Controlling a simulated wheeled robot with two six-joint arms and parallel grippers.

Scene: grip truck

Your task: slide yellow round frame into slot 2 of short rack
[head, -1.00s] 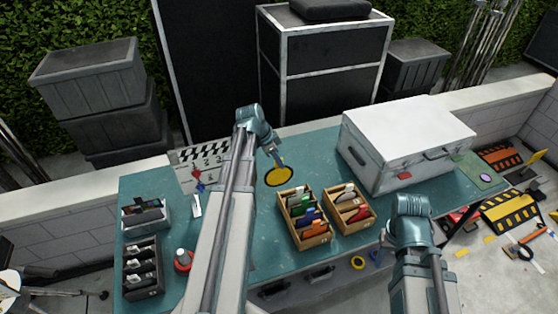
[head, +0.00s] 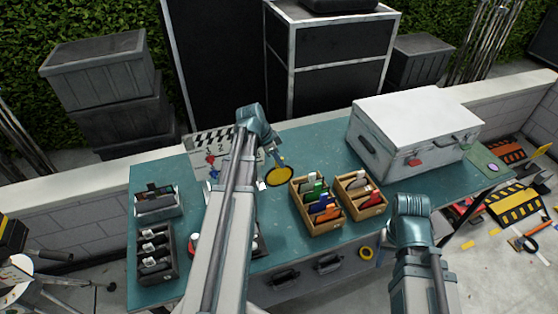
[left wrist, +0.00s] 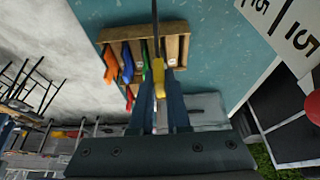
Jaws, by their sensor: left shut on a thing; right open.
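The yellow round frame (head: 279,176), a dark-edged disc with a handle, hangs above the table left of the wooden racks. My left gripper (head: 274,158) is shut on its handle; the left wrist view shows the yellow grip (left wrist: 159,78) between the fingers and the disc edge-on. The smaller wooden rack (head: 372,212) stands right of the longer wooden rack (head: 322,231); both hold coloured pieces. Slot numbers are too small to read. The longer one seems to show in the left wrist view (left wrist: 176,48). My right gripper (head: 385,240) is open, mostly hidden by its arm, near the table front.
A white-topped case (head: 412,125) stands right of the racks. Dark racks (head: 157,206) stand at the table's left end. A clapperboard (head: 207,150) lies at the back left. A yellow tape ring (head: 366,253) hangs on the table's front.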

